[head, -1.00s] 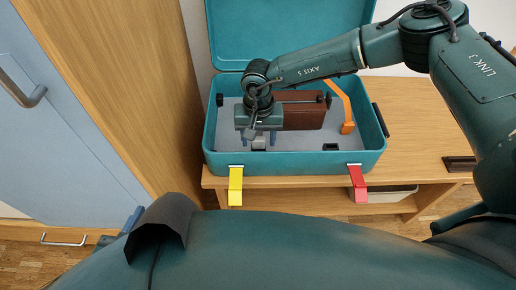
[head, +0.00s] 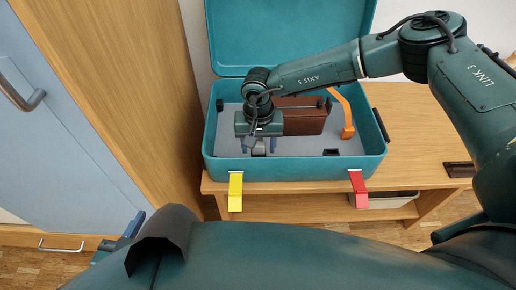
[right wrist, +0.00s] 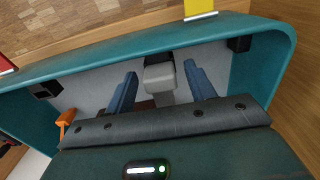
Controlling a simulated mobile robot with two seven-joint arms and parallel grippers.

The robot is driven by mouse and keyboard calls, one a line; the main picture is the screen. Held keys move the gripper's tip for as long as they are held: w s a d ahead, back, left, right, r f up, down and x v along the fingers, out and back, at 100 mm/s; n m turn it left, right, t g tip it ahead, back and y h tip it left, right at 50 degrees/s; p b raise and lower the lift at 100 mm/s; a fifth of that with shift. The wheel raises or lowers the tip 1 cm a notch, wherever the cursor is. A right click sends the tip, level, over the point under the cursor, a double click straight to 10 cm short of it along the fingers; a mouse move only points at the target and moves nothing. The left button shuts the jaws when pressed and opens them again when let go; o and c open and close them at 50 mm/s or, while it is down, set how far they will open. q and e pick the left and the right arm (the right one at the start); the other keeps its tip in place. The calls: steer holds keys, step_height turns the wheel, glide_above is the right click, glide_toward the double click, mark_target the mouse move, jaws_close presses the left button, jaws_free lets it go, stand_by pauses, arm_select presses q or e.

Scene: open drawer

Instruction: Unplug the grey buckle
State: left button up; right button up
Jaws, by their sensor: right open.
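The grey buckle (right wrist: 160,76) sits inside the teal case (head: 300,170), near its front wall. It also shows in the head view (head: 259,147), small and partly covered by my gripper. My right gripper (right wrist: 159,80) is open above it, with one blue finger on each side of the buckle and a gap on both sides. In the head view my right gripper (head: 259,146) reaches down into the left part of the case. An orange strap (head: 344,108) stands at the case's right side, with a black socket (head: 331,152) near the front right. My left gripper does not clearly show.
A brown block (head: 304,116) lies behind my right gripper. Yellow (head: 235,190) and red (head: 357,188) latches hang at the case front. The case's lid (head: 290,35) is open. A wooden cabinet side (head: 150,90) stands close on the left.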

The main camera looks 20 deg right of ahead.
mark_target(258, 144)
stand_by(0.4)
jaws_close()
stand_by(0.4)
steer(key=shift+r, duration=0.15)
steer(key=shift+r+p, duration=2.05)
steer(key=shift+r, duration=0.85)
